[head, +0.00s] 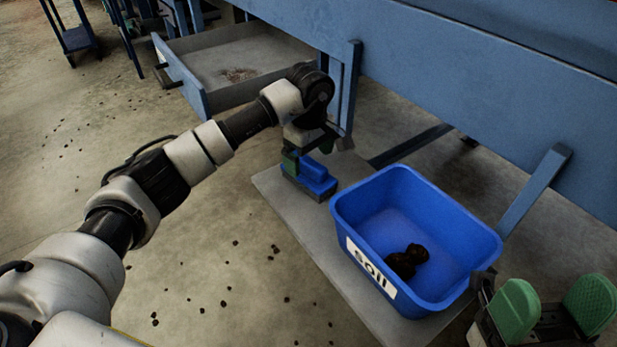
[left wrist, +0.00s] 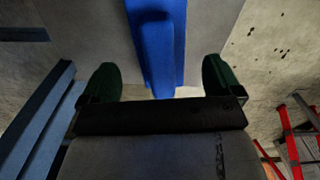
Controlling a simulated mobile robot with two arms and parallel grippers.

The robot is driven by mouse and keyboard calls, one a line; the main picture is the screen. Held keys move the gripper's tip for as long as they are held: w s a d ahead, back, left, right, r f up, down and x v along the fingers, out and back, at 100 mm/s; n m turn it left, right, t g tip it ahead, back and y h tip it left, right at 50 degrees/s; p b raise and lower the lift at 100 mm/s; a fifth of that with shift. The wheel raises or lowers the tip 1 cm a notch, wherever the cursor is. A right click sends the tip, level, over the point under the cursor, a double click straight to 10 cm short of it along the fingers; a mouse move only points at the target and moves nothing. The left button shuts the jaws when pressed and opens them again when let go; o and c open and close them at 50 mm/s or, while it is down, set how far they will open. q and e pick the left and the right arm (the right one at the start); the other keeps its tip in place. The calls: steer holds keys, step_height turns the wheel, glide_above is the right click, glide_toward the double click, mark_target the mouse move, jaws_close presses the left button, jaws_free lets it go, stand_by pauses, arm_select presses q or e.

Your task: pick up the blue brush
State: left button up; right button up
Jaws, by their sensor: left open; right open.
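The blue brush (head: 316,177) lies on a grey board, left of the blue bin, in the head view. In the left wrist view the brush (left wrist: 158,50) runs up from between the fingers, its raised handle facing the camera. My left gripper (head: 307,160) is at the brush, with its green fingers open. In the left wrist view my left gripper (left wrist: 160,82) has one finger on each side of the brush's near end, with gaps on both sides. My right gripper (head: 560,312) is open and empty at the lower right of the head view.
A blue bin (head: 455,225) labelled "soil" stands on the grey board (head: 283,198), with dark clods (head: 402,264) inside. A blue machine frame (head: 440,75) runs behind. An open drawer-like tray (head: 205,57) is at the back left. Dark crumbs lie on the floor.

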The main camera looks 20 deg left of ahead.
mark_target(309, 160)
arm_select(q)
step_height(309, 160, down, 4)
steer(key=shift+a+f+b, duration=0.1)
steer(key=shift+b, duration=0.7)
steer(key=c, duration=1.1)
